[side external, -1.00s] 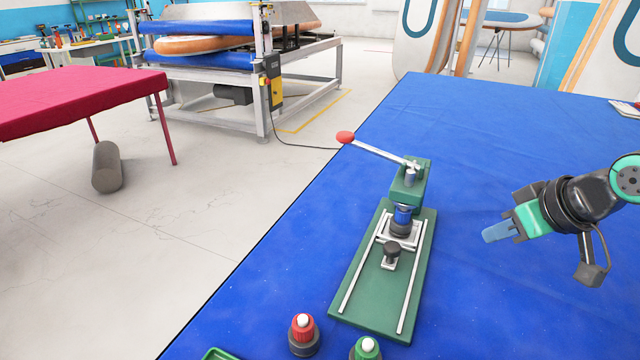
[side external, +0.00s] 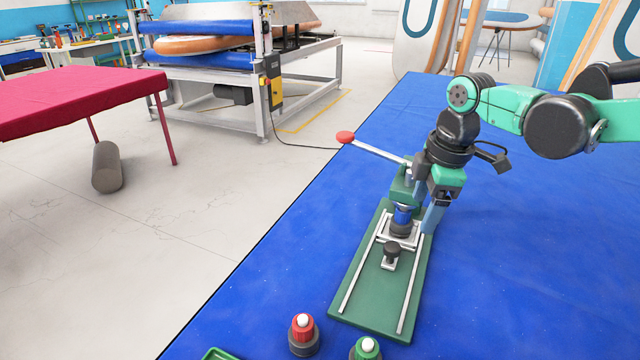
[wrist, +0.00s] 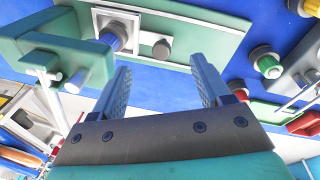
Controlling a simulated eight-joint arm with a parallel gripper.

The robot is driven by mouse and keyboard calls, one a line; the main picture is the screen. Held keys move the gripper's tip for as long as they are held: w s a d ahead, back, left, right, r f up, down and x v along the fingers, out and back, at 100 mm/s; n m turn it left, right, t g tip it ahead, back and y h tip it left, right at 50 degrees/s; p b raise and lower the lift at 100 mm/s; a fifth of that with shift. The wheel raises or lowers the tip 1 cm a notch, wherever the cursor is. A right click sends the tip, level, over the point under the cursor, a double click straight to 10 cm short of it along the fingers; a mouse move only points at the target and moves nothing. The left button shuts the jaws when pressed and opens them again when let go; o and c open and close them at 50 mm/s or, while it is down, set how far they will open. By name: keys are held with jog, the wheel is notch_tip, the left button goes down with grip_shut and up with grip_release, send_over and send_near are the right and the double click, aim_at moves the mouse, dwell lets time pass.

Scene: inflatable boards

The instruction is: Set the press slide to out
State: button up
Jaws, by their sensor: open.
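The press has a green base plate (side external: 372,306) with two silver rails, on the blue table. Its slide (side external: 398,238) sits at the post end of the rails, under the press head, with a dark round knob (side external: 391,251) on its front part. The green press post (side external: 402,188) carries a lever with a red ball (side external: 345,137). My gripper (side external: 432,218) points down close to the right of the post and slide. In the wrist view my gripper (wrist: 160,88) is open and empty, with the slide knob (wrist: 161,49) beyond the fingertips, apart from them.
A red-topped button (side external: 303,332) and a green-topped button (side external: 367,349) stand in front of the base. A green tray edge (side external: 218,354) shows at the bottom. The table right of the press is clear.

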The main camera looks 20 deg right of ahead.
aim_at(393, 246)
jog(key=w+f+n, duration=0.1)
jog(key=w+a+f+n+g, duration=0.1)
jog(key=n, duration=0.1)
jog(key=w+a+f+n+g, duration=0.1)
jog(key=shift+a+f+n, duration=0.1)
jog(key=shift+f+n, duration=0.25)
jog(key=shift+n, duration=0.05)
jog(key=shift+f, duration=2.8)
grip_shut()
